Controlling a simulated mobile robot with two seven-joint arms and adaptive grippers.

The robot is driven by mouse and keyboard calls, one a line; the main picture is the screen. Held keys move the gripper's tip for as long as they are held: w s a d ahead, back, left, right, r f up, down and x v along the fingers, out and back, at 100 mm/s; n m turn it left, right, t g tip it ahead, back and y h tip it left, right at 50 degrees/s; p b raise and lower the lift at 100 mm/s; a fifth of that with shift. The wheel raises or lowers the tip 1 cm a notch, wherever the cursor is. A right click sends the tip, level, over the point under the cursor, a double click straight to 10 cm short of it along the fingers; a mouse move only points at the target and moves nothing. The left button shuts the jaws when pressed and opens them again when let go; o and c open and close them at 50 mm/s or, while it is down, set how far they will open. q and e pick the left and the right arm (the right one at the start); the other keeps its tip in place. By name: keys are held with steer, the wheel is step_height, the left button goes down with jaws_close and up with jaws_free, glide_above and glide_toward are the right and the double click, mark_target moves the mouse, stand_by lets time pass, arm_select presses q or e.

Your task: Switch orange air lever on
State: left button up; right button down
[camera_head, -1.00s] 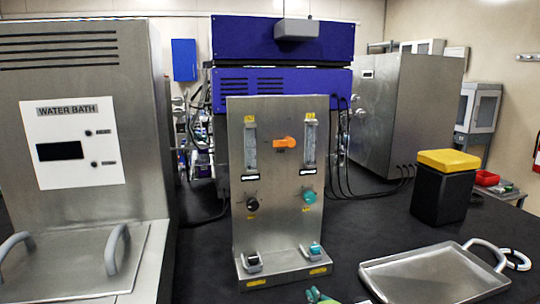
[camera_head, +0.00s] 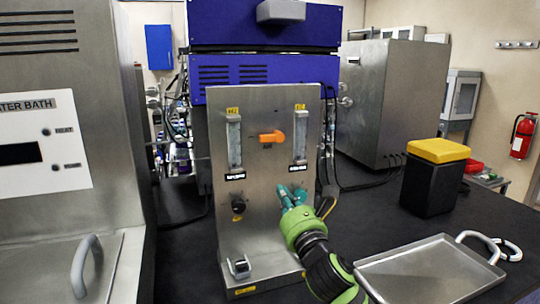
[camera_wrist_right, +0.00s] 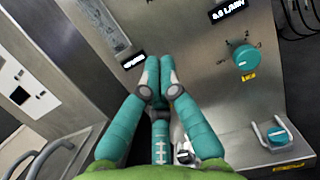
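The orange air lever (camera_head: 272,137) sits on the upper middle of the upright steel panel (camera_head: 265,225), between two flow gauges. It lies sideways and is outside the right wrist view. My right gripper (camera_head: 291,194) is in front of the panel, below and slightly right of the lever, and apart from it. In the right wrist view its teal fingers (camera_wrist_right: 160,77) are together with nothing seen between them. My left gripper is in neither view.
A teal knob (camera_wrist_right: 246,58) and a teal switch (camera_wrist_right: 278,137) are on the panel. A black knob (camera_head: 238,204) is left of my gripper. A steel tray (camera_head: 367,265) and a yellow-topped black bin (camera_head: 431,190) stand right. The water bath (camera_head: 50,215) stands left.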

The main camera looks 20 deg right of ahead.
mark_target(271, 137)
steer(key=p+x, duration=0.2)
steer(key=x, duration=0.8)
steer(key=shift+w+r+p, duration=0.1)
steer(key=shift+w+p, duration=0.05)
steer(key=shift+p, duration=0.15)
step_height(271, 137, up, 3)
steer(key=shift+f+p, duration=0.1)
steer(key=shift+p, duration=0.85)
steer(key=shift+s+r, duration=0.25)
steer(key=shift+r, duration=0.3)
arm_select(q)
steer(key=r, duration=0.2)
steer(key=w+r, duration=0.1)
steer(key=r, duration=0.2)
arm_select(e)
steer(key=shift+w+f, duration=0.1)
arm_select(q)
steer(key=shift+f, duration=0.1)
